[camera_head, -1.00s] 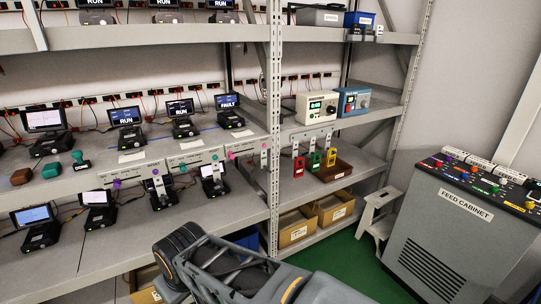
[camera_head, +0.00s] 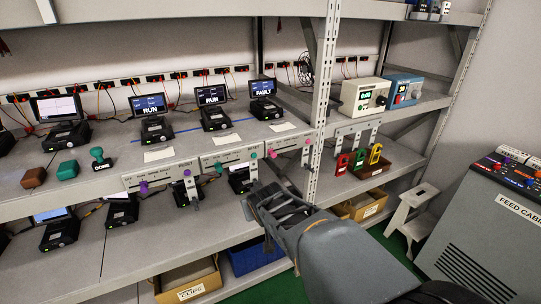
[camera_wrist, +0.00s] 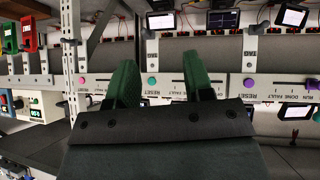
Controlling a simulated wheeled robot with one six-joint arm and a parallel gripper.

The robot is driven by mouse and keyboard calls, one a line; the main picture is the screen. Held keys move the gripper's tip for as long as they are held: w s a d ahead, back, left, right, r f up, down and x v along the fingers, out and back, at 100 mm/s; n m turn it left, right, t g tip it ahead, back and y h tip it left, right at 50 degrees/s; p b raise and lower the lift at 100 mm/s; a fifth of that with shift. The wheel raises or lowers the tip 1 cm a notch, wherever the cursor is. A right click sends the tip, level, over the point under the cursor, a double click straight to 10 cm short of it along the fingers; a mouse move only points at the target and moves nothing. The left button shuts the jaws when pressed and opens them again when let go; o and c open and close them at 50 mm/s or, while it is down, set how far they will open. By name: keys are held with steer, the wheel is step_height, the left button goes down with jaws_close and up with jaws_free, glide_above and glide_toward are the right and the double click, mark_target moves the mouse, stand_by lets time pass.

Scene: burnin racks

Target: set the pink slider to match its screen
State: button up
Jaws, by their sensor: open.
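The pink slider (camera_head: 272,154) sits toward the left end of the right-hand label strip on the shelf edge. A screen (camera_head: 262,87) reading FAULT stands on the shelf above that strip. My gripper (camera_head: 262,207) is below and in front of the strip, near the shelf edge. The wrist view is upside down; there my gripper (camera_wrist: 161,80) has its two green fingers spread with nothing between them. Its fingers cover parts of the strips. A pink round knob (camera_wrist: 82,81) shows left of them, near a RESET label; I cannot tell if it is the slider.
A purple slider (camera_head: 144,186) and a teal slider (camera_head: 219,167) are on strips farther left. Levers hang from the shelf edge, close to my gripper. A rack post (camera_head: 321,100) stands to the right. A blue bin (camera_head: 255,260) is on the lower shelf.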

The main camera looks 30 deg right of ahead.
steer(key=w+d+r+t+h, duration=0.15)
steer(key=w+d+t, duration=0.3)
steer(key=d, duration=0.55)
steer(key=t+y+b, duration=0.1)
steer(key=t+y, duration=0.1)
steer(key=t, duration=0.3)
glide_toward(275, 156)
steer(key=shift+n, duration=0.3)
steer(key=w, duration=0.3)
steer(key=w+d+p, duration=0.1)
steer(key=w, duration=0.6)
steer(key=shift+w+d, duration=0.2)
steer(key=shift+w, duration=0.1)
steer(key=shift+c, duration=0.3)
jaws_close()
